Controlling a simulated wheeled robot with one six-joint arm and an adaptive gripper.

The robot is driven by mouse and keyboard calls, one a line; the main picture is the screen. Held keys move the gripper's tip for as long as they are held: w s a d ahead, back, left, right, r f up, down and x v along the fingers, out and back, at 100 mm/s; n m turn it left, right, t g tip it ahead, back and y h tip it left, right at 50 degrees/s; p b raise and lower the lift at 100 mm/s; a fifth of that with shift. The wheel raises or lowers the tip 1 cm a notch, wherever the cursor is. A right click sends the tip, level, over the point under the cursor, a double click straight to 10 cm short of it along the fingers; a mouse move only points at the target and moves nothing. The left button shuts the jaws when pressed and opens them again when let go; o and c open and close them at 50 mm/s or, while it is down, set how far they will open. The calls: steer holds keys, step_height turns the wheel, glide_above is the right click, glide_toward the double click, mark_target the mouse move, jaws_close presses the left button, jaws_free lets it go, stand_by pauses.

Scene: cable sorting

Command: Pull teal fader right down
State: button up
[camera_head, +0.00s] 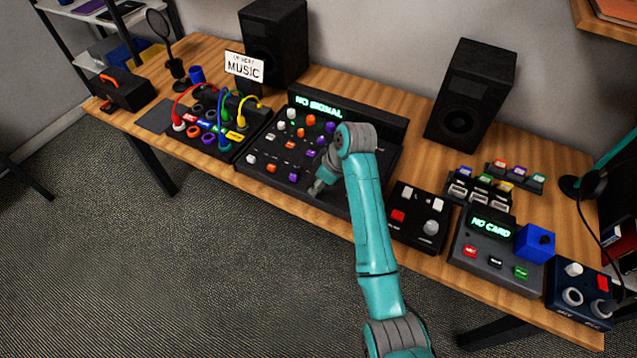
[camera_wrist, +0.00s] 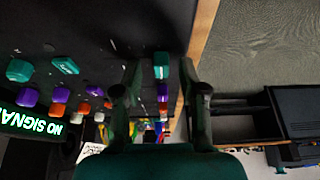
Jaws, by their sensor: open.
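The black mixer (camera_head: 222,172) carries rows of coloured controls and a lit "NO SIGNAL" display. My gripper (camera_head: 318,187) is low over its front right part and hides the teal controls from the head view. In the wrist view, a teal cap (camera_wrist: 161,59), apparently the teal fader, shows in the gap of my open gripper (camera_wrist: 159,69), in line with a purple cap (camera_wrist: 163,91). A finger stands on each side of the teal cap; I cannot tell whether either touches it. A flat teal button (camera_wrist: 65,65) and a teal knob (camera_wrist: 20,70) lie to its left.
A patch box (camera_head: 222,147) with coloured cables stands left of the mixer. A small panel (camera_head: 418,217) with a red button and a "NO CARD" unit (camera_head: 492,254) stand to the right. Speakers (camera_head: 468,100) stand behind. The table's front edge runs close to the mixer.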

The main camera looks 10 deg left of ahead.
steer(key=v, duration=1.1)
steer(key=shift+r, duration=0.25)
steer(key=shift+s+d, duration=0.1)
